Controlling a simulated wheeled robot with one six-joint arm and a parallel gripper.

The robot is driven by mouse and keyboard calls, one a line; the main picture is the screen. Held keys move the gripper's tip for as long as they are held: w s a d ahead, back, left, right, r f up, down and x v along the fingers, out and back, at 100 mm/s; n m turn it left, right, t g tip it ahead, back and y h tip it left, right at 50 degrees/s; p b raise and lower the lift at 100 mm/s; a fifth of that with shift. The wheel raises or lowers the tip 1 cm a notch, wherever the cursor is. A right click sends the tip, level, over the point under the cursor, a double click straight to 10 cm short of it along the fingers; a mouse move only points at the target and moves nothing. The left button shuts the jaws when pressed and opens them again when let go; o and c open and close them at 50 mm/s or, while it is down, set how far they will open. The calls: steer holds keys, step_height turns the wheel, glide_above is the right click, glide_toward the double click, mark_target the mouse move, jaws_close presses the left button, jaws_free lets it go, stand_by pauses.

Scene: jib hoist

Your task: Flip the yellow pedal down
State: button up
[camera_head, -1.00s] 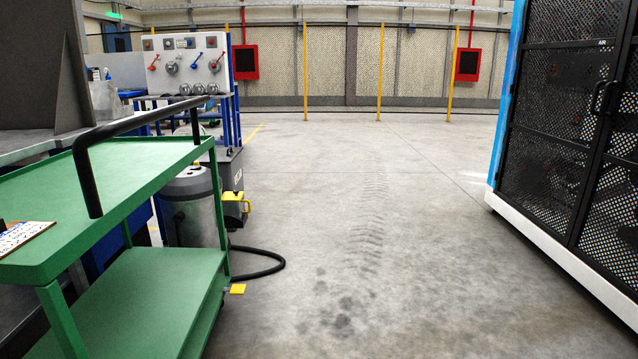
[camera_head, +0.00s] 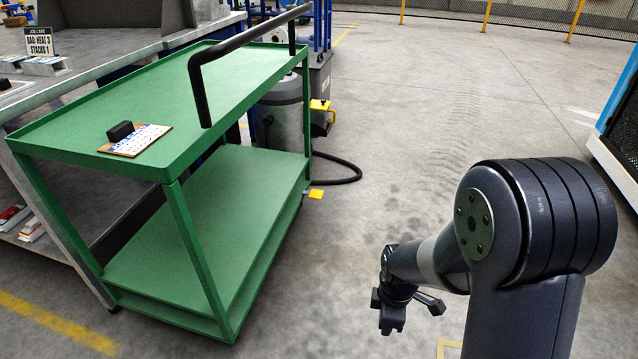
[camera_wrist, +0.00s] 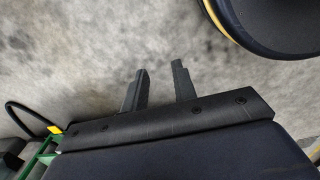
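A small flat yellow pedal-like tab (camera_head: 316,194) sticks out low at the right rear corner of the green cart (camera_head: 260,225), just above or on the floor. It also shows at the left edge of the wrist view (camera_wrist: 55,129), beside the green cart frame and black hose. I cannot tell its tilt. My gripper (camera_head: 392,318) hangs over the floor to the right of the cart, well apart from the tab. In the wrist view my gripper's two fingers (camera_wrist: 158,85) stand apart with bare concrete between them; it is open and empty.
The cart carries a black handle (camera_head: 245,45) and a card board (camera_head: 136,138). Behind it stand a grey cylinder (camera_head: 283,115), a yellow fitting (camera_head: 322,108) and a black hose (camera_head: 340,170) on the floor. A mesh cabinet (camera_head: 615,130) is at right. The middle floor is clear.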

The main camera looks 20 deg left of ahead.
steer(key=a+f+n+p, duration=0.1)
steer(key=a+f+n, duration=0.1)
steer(key=w+a+f+n+p, duration=0.1)
steer(key=a+f+n, duration=0.1)
steer(key=a, duration=0.1)
steer(key=w+a+f+n+p, duration=0.1)
steer(key=a+n, duration=0.1)
steer(key=n, duration=0.1)
steer(key=shift+w+a+f, duration=0.15)
steer(key=shift+a+f, duration=0.25)
steer(key=c, duration=0.5)
steer(key=a+f+n, duration=0.2)
steer(key=a+f+n+p, duration=0.1)
steer(key=f+n, duration=0.1)
steer(key=a+f+n, duration=0.2)
steer(key=shift+s+a+f+p, duration=0.35)
steer(key=shift+f+p, duration=0.05)
jaws_close()
steer(key=shift+w, duration=0.15)
